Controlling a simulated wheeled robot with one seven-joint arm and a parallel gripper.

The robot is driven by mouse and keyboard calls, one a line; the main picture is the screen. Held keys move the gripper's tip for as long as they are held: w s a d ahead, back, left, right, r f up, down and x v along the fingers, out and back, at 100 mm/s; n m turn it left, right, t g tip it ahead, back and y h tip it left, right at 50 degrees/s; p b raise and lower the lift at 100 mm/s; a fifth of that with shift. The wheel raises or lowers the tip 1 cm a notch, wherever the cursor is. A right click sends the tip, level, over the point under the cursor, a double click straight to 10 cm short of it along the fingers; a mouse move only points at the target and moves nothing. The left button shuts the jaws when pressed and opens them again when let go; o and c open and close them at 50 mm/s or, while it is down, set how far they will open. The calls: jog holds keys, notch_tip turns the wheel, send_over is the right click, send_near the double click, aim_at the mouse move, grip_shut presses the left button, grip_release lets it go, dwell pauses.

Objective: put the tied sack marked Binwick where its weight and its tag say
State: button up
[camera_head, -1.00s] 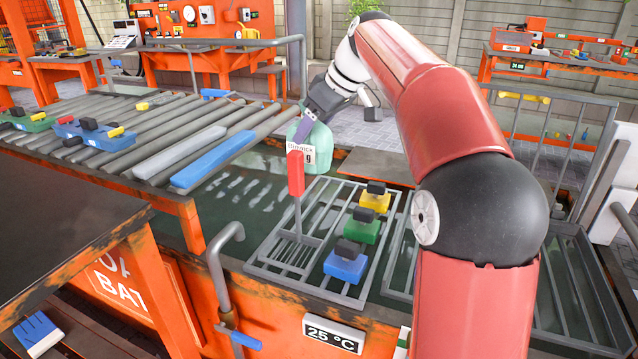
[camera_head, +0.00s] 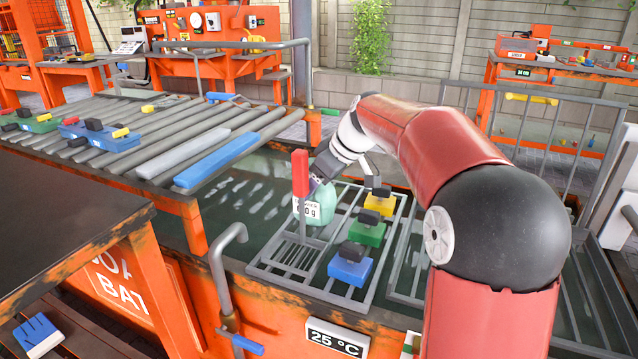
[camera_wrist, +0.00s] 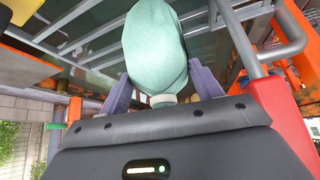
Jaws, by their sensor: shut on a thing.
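The tied sack (camera_head: 322,211) is pale mint green and hangs from my gripper (camera_head: 322,181). Its white tag (camera_head: 309,210) faces the head camera; a weight ending in "0 g" shows, but the rest is too small to read surely. In the wrist view the sack (camera_wrist: 155,45) bulges beyond the fingers, and my gripper (camera_wrist: 162,92) is shut on its tied neck. In the head view the sack is at the far left part of a grey wire rack (camera_head: 262,271), behind a red upright handle (camera_head: 300,174). I cannot tell whether it touches the rack.
The rack lies over a tank of dark liquid (camera_head: 255,205) and carries yellow (camera_head: 380,204), green (camera_head: 367,234) and blue (camera_head: 349,270) blocks with black knobs. A roller conveyor (camera_head: 150,150) stands left. A "25 °C" display (camera_head: 338,338) is on the tank's front.

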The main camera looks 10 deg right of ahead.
jog(key=o, duration=1.2)
jog(key=shift+f, duration=0.15)
jog(key=o, duration=0.4)
jog(key=shift+o, duration=0.2)
